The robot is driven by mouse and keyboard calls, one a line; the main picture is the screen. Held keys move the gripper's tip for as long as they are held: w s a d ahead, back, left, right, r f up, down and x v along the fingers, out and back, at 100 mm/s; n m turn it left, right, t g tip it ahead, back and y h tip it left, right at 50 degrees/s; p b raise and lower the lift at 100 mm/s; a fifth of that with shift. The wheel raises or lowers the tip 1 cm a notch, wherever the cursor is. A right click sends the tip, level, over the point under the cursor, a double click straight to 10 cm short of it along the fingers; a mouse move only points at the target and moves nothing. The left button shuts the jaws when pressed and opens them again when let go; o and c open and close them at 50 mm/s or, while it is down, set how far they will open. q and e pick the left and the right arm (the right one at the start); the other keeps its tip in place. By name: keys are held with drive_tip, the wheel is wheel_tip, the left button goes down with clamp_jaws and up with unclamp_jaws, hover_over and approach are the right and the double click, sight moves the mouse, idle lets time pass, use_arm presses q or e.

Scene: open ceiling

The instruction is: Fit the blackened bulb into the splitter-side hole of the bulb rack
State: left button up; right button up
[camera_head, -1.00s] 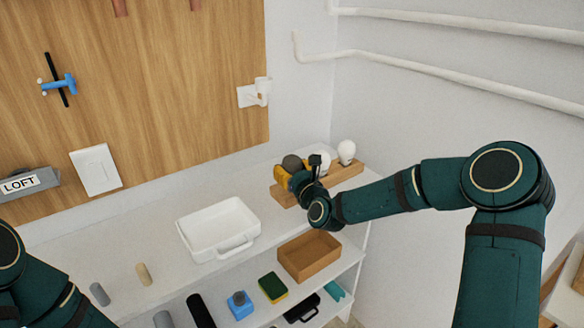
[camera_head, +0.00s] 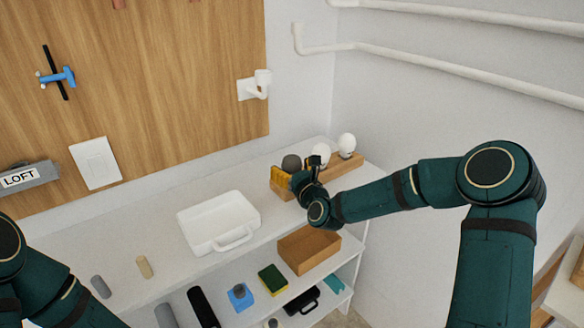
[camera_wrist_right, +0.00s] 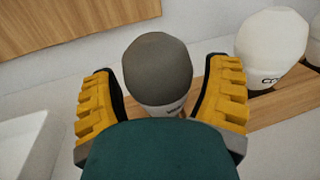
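The blackened bulb (camera_head: 291,162), dark grey and round, is at the left end of the wooden bulb rack (camera_head: 345,172). It also shows in the right wrist view (camera_wrist_right: 157,72), upright, with its pale collar partly visible. My right gripper (camera_head: 291,180) has its yellow fingers on either side of the bulb. In the right wrist view the right gripper (camera_wrist_right: 162,98) is spread, with gaps beside the bulb. The bulb's base and its hole are hidden by my wrist. My left arm enters at lower left; its gripper is out of frame.
Two white bulbs (camera_head: 346,145) (camera_head: 321,153) stand in the rack to the right. A brown box (camera_head: 308,249), a sponge (camera_head: 272,280) and a blue object (camera_head: 240,296) sit below. A white wall fitting (camera_head: 254,85) is behind.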

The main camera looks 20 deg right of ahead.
drive_tip(key=shift+o, duration=0.4)
drive_tip(key=s+d, duration=0.1)
drive_tip(key=s, duration=1.1)
drive_tip(key=shift+d, duration=0.25)
